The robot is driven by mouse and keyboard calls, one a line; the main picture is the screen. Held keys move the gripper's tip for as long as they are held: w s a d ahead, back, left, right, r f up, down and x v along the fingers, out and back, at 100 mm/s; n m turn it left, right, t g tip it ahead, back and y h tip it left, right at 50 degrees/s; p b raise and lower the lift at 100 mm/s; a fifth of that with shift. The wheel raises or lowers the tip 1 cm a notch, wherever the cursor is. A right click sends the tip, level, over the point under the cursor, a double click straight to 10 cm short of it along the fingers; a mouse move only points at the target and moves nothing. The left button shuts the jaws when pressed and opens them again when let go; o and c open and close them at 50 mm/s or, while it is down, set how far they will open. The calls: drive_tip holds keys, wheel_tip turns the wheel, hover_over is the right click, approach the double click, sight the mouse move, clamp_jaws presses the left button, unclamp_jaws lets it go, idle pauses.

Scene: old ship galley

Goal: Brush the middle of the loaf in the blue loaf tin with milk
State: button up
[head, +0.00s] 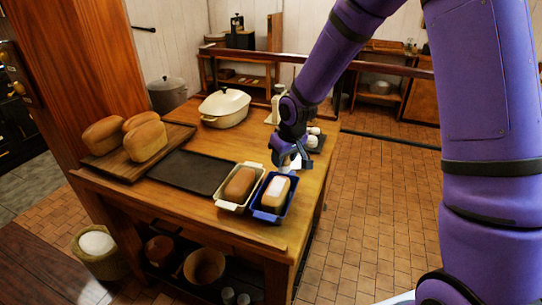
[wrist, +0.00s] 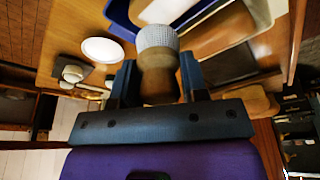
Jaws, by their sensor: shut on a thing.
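The blue loaf tin (head: 263,213) stands at the near right corner of the wooden table, with a golden loaf (head: 267,200) in it. A white patch shows on the loaf's top. In the wrist view the tin's blue wall (wrist: 121,18) and a pale part of the loaf (wrist: 165,9) show at the top. My gripper (head: 290,158) is just beyond the tin, low over the table. It is shut on a brush (wrist: 158,68) with a wooden handle and a pale, checked end. The brush end points toward the tin; I cannot tell whether it touches the loaf.
A cream tin (head: 229,206) with a browner loaf stands close left of the blue tin. A dark tray (head: 190,172), a board (head: 125,165) with three loaves and a cream lidded pot (head: 225,108) are further left and back. A white round dish (wrist: 102,50) shows in the wrist view.

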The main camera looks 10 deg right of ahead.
drive_tip(key=shift+r, duration=0.95)
